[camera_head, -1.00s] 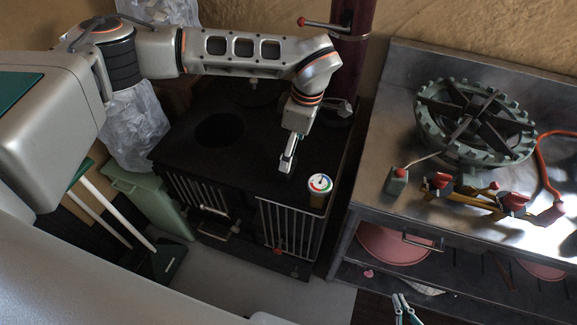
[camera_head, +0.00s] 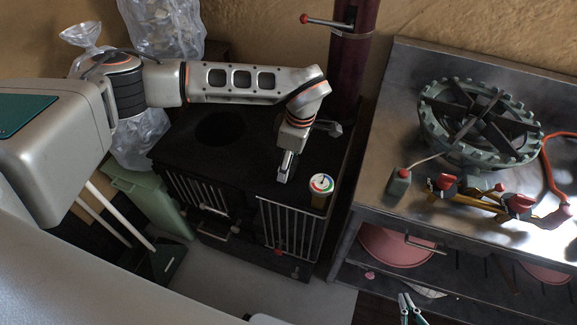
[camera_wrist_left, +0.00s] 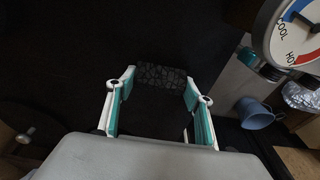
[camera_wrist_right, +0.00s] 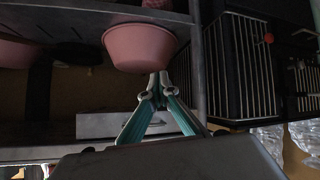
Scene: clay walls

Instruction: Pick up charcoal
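The charcoal (camera_wrist_left: 161,77) is a dark, rough, cracked block on the black stove top (camera_head: 232,165). In the left wrist view it lies at and just beyond my left gripper's fingertips (camera_wrist_left: 157,86), which are spread to either side with a gap between them. In the head view my left gripper (camera_head: 286,166) points down at the stove top, left of the dial, and I cannot make out the charcoal there. My right gripper (camera_head: 409,305) is at the bottom of the head view. In the right wrist view its fingertips (camera_wrist_right: 158,80) are together with nothing seen between them.
A round cool/hot dial (camera_head: 321,185) stands at the stove's front right edge, close to my left gripper. A dark red pipe (camera_head: 350,60) rises behind. A metal counter with a green burner ring (camera_head: 474,122) is at the right. A pink bowl (camera_wrist_right: 140,47) sits near my right gripper.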

